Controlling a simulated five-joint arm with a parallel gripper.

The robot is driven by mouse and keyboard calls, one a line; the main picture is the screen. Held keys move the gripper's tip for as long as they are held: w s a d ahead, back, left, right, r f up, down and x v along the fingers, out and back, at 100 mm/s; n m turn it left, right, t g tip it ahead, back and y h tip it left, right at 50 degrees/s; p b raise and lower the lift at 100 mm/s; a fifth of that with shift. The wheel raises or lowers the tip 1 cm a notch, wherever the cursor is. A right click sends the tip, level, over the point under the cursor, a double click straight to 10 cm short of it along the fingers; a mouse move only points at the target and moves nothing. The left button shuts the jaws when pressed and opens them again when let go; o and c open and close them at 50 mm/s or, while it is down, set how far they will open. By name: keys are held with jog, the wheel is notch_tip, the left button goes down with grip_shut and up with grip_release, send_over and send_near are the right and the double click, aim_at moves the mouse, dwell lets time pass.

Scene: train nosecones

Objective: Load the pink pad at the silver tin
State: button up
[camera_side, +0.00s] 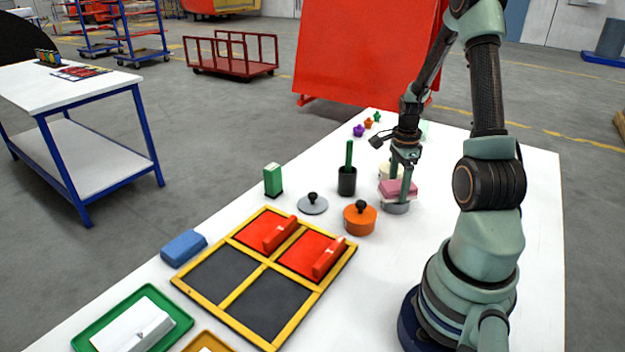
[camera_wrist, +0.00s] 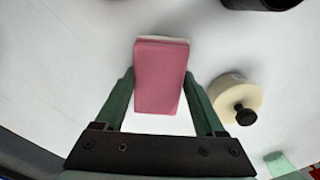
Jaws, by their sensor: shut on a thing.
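The pink pad (camera_side: 391,188) is a flat block held between the two green fingers of my gripper (camera_side: 401,178). In the wrist view the pad (camera_wrist: 160,75) fills the space between the fingertips (camera_wrist: 161,95), with a pale strip at its far edge. The silver tin (camera_side: 397,208) is a low round grey thing right below the pad in the side view. I cannot tell whether the pad touches it. In the wrist view the tin does not show.
A cream lidded pot (camera_wrist: 236,97) with a black knob stands close beside my right finger. An orange pot (camera_side: 359,219), a grey lid (camera_side: 312,204) and a dark cup (camera_side: 347,182) with a green handle stand nearby. A yellow-framed tray (camera_side: 228,303) lies nearer the camera.

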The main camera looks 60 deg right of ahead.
aim_at(398, 184)
jog(key=shift+r, duration=3.35)
jog(key=w+a+r+n, duration=0.4)
jog(key=w+a+n, duration=0.6)
jog(key=a+n, duration=0.45)
jog(key=a+r+n, duration=0.2)
jog(key=a+n, duration=0.4)
jog(key=a, duration=0.1)
jog(key=w+a+r+n, duration=0.1)
jog(key=a+n, duration=0.5)
jog(key=a, duration=0.2)
jog(key=shift+a+r, duration=0.3)
jog(key=shift+r, duration=0.05)
